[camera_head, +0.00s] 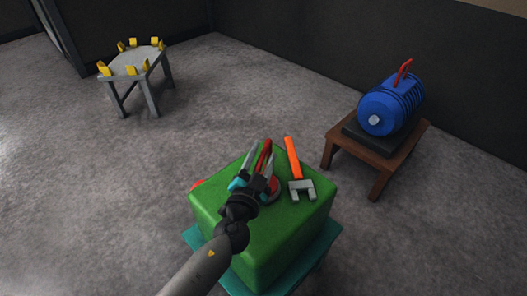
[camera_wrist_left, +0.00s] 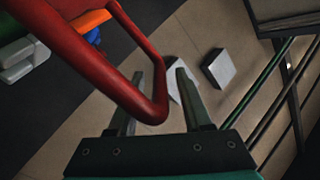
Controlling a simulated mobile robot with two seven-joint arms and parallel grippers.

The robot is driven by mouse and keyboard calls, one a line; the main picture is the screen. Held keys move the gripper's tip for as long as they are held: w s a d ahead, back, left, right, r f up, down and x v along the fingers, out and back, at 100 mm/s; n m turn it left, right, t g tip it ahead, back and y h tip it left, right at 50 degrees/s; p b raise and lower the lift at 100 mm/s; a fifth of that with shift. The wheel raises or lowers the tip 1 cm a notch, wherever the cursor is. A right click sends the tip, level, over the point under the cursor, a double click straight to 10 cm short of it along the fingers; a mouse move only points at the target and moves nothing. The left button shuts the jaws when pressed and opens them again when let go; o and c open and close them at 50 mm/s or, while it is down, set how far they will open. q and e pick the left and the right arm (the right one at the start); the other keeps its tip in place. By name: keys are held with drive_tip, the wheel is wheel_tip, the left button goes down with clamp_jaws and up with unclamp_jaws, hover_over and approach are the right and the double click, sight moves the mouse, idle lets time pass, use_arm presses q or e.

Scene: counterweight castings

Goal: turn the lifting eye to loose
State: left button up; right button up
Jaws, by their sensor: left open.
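A green casting (camera_head: 285,225) with a red lifting eye (camera_head: 264,156) on top stands at the centre of the head view. The lifting eye (camera_wrist_left: 95,70) shows large in the left wrist view as a bent red bar, its corner between my fingers. My left gripper (camera_head: 258,158) is over the top of the casting, at the eye. Its fingers are apart on either side of the red bar in the left wrist view (camera_wrist_left: 158,100), and it is open. Whether a finger touches the bar I cannot tell. My arm and gripper partly hide the eye's base. My right gripper is not in view.
An orange-handled tool (camera_head: 292,158) with a grey forked end lies on the casting beside the eye. A teal stand (camera_head: 322,250) bears the casting. A blue ribbed casting (camera_head: 385,108) with a red eye sits on a brown table (camera_head: 410,150). A grey table (camera_head: 135,62) carries yellow blocks.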

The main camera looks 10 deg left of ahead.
use_arm(q)
drive_tip(key=shift+w, duration=0.5)
clamp_jaws()
drive_tip(key=shift+a+r, duration=0.1)
idle(1.1)
